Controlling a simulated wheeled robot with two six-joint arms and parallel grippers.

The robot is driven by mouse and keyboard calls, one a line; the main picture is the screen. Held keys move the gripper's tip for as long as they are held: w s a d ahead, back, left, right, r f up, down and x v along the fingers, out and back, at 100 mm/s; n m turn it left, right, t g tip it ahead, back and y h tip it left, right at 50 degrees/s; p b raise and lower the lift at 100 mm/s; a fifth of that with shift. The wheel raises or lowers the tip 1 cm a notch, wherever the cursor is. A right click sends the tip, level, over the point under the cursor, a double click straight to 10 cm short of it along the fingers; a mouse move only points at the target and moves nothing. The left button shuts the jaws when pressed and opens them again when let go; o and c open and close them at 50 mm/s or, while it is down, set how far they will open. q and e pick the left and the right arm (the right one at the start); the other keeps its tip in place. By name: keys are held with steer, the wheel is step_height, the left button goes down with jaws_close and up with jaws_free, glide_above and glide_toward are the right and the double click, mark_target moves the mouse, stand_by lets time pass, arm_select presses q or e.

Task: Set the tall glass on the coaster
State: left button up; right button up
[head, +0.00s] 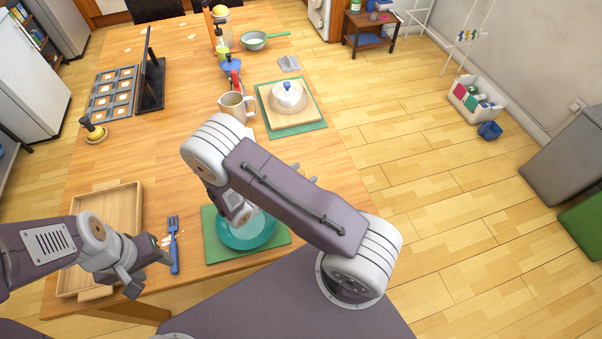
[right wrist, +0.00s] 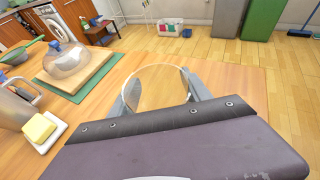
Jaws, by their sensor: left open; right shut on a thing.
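In the right wrist view a clear tall glass (right wrist: 160,84) stands out between the two fingers of my right gripper (right wrist: 163,97), which is shut on it. Its round rim or base shows, with the wooden table seen through it. In the head view my right arm's links cover the right gripper and the glass. My left gripper (head: 148,277) is open and empty, above the table's near edge between the wooden tray and the blue fork. I cannot make out the coaster in either view.
Nearby are a teal plate (head: 247,233) on a green mat, a blue fork (head: 173,246), a wooden tray (head: 134,203) and a metal jug (head: 234,106). A domed board (head: 308,112) lies further back. Butter (right wrist: 40,128) sits left in the wrist view. Bare table (right wrist: 232,84) lies right of the glass.

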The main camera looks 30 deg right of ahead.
steer(key=shift+f+b, duration=0.3)
steer(key=shift+f, duration=0.55)
arm_select(q)
steer(key=shift+f, duration=0.65)
arm_select(e)
steer(key=shift+r, duration=0.15)
arm_select(q)
steer(key=shift+f+b, duration=0.55)
steer(key=shift+f, duration=0.05)
arm_select(e)
steer(key=shift+f, duration=0.8)
arm_select(q)
steer(key=shift+f, duration=0.2)
arm_select(e)
steer(key=shift+f, duration=0.25)
steer(key=o, duration=1.7)
steer(key=shift+c, duration=0.2)
